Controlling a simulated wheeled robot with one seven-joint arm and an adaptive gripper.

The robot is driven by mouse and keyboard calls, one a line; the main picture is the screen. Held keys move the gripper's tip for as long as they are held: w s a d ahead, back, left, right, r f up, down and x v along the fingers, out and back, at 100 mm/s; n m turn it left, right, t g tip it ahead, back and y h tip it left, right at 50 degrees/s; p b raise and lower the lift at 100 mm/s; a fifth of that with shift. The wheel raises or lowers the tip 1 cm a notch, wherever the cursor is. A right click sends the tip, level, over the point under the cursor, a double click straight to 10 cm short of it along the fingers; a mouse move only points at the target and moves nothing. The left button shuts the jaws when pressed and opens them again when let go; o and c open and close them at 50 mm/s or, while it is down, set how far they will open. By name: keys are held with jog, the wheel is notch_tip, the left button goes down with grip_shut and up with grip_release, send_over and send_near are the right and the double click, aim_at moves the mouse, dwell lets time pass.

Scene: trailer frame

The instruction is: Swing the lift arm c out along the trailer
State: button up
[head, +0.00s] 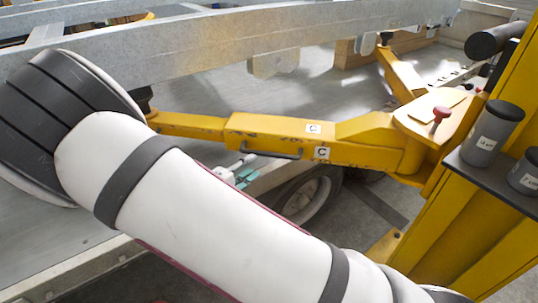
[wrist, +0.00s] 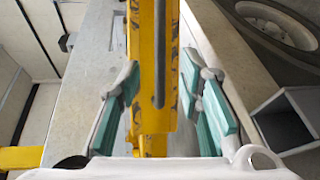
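The yellow lift arm c (head: 370,153) carries "C" labels and a dark bar handle on its side. It reaches left from the yellow post (head: 470,190), under the grey trailer beam. My gripper (head: 238,172) shows small beside the lift arm, near the handle's left end, partly hidden by my white arm. In the wrist view my gripper (wrist: 165,108) is open, its teal pads apart on either side of the yellow lift arm (wrist: 146,75). The dark handle (wrist: 159,50) runs lengthwise between the fingers. I see no pad pressed on it.
The long grey trailer beam (head: 250,38) crosses above the lift arm. A wheel (head: 306,195) sits below it. A red-topped pin (head: 439,115) stands at the pivot, and grey cylinders (head: 495,133) stand on a shelf at right. A grey square tube (wrist: 290,120) lies right of my gripper.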

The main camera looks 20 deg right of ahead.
aim_at(268, 155)
jog(key=x, duration=1)
jog(key=shift+b, duration=0.35)
grip_shut()
